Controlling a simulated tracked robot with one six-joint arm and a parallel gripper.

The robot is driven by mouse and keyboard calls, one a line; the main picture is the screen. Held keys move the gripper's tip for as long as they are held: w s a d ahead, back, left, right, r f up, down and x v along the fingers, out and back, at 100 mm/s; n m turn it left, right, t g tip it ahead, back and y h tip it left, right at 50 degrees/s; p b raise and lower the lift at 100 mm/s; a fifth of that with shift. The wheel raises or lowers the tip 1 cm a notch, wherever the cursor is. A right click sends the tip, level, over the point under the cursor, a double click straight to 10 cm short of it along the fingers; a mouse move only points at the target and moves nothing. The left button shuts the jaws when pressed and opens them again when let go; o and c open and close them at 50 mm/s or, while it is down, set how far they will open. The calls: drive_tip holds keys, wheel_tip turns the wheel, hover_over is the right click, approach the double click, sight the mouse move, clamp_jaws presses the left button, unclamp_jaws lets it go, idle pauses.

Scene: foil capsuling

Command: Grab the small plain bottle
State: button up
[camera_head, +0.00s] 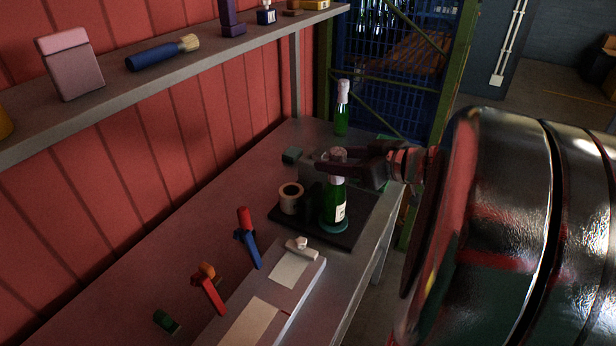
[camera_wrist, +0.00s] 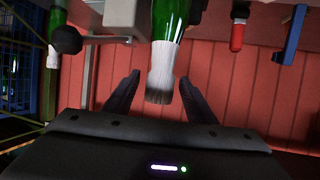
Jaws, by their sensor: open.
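A green bottle with pale pink-white foil and no visible label (camera_head: 342,121) stands upright at the far end of the bench. A bottle at the left edge of the wrist view (camera_wrist: 56,25) appears to be the same one. A second green bottle, with a white label (camera_head: 335,213), stands upright on a round base on the dark mat, nearer the camera. My gripper (camera_wrist: 159,84) is open, with its fingers on either side of the foil-covered neck of a green bottle (camera_wrist: 167,55). In the head view my gripper (camera_head: 338,165) is at the labelled bottle's top. Contact is unclear.
The dark mat (camera_head: 357,228) also bears a tape-like roll (camera_head: 291,198) and dark fixture parts. Red-handled (camera_head: 208,290) and blue-handled (camera_head: 247,248) tools lie on the bench (camera_head: 185,268). A shelf (camera_head: 190,62) runs along the red wall.

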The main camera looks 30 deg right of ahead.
drive_tip(key=shift+c, duration=0.5)
clamp_jaws()
idle(0.4)
